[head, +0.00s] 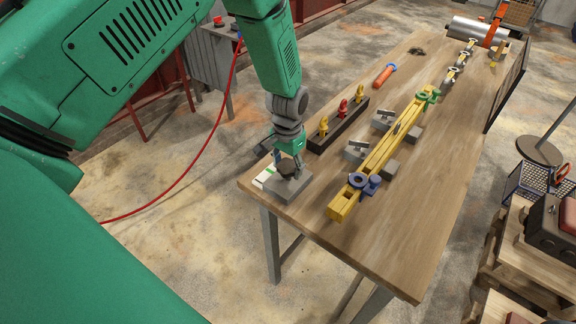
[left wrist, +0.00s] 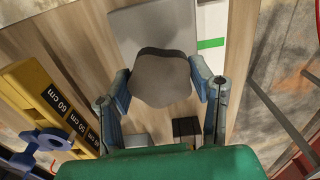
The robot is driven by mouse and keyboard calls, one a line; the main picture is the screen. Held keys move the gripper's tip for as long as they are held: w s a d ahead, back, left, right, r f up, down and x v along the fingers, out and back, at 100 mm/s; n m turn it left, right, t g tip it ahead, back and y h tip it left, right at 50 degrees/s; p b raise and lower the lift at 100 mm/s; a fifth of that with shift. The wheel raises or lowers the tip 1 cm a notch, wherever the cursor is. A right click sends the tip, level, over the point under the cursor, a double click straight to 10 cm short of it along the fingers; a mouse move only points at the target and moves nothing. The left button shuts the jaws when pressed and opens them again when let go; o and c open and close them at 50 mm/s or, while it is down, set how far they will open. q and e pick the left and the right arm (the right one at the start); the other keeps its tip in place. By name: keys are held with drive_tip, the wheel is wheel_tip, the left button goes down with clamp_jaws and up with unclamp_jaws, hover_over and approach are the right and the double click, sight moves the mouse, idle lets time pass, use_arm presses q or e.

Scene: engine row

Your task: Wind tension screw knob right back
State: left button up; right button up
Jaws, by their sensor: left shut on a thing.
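The tension screw knob (head: 287,168) is dark grey with a lobed rim. It sits over a light grey block (head: 287,187) at the near left corner of the workbench. My left gripper (head: 288,163) is shut on the knob from above. In the left wrist view the knob (left wrist: 160,80) lies between the two blue fingers, one touching each side. The grey block (left wrist: 148,28) shows behind it there. The screw under the knob is hidden. My right gripper is in neither view.
A yellow measuring beam (head: 385,148) with a blue clamp (head: 364,183) lies along the wooden bench (head: 380,240). A black rack (head: 338,128) with yellow and red pieces stands near the left edge. A white card with a green stripe (head: 264,176) lies beside the block.

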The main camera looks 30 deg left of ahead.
sight(289, 163)
use_arm(q)
drive_tip(key=shift+w+r, duration=0.2)
drive_tip(key=shift+w, duration=0.15)
drive_tip(key=o, duration=1.2)
drive_tip(key=shift+c, duration=0.2)
drive_tip(key=shift+f, duration=0.15)
drive_tip(key=shift+s, duration=0.1)
drive_tip(key=shift+r, duration=0.45)
wheel_tip(289, 163, up, 11)
